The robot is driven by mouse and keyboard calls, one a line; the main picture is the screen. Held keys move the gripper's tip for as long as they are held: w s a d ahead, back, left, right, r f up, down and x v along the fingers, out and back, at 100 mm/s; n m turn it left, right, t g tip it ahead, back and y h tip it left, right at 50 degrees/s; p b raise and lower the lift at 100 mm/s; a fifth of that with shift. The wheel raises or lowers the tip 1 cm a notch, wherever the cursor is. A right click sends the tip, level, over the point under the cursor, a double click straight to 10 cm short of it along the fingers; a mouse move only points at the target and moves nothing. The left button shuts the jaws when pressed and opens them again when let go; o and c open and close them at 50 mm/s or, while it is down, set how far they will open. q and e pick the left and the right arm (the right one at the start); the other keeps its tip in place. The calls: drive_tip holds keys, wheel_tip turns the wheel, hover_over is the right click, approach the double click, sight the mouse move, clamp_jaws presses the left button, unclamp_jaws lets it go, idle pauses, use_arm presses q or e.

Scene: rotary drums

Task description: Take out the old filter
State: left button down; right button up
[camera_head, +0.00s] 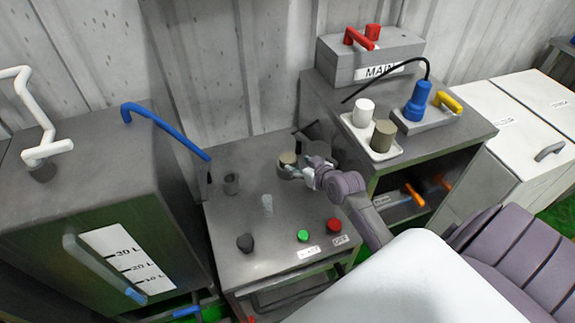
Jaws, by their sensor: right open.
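A short grey-brown cylinder with a tan top (288,158), which looks like a filter, stands at the back of the low grey machine top (290,212). My right gripper (289,172) is open, with its fingers at the near side of this cylinder. I cannot tell whether they touch it. A dark round part beside the cylinder is partly hidden by my gripper. On a white tray (364,149) on the right cabinet stand a white cylinder (363,112) and a grey-brown cylinder (383,136). My left gripper is not in view.
The machine top also bears a dark cup (232,184), a clear cylinder (267,205), a black knob (245,243), and green (303,236) and red (334,225) buttons. A blue plug (417,101) stands near a yellow handle (447,102). A tall tank (95,200) is at left.

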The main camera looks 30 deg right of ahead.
sight(290, 161)
drive_tip(key=shift+w+f, duration=0.25)
drive_tip(key=shift+w, duration=0.3)
drive_tip(key=x, duration=0.4)
drive_tip(key=shift+w, duration=0.1)
drive_tip(key=shift+w+f, duration=0.2)
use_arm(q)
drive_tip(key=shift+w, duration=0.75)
use_arm(e)
drive_tip(key=c, duration=0.8)
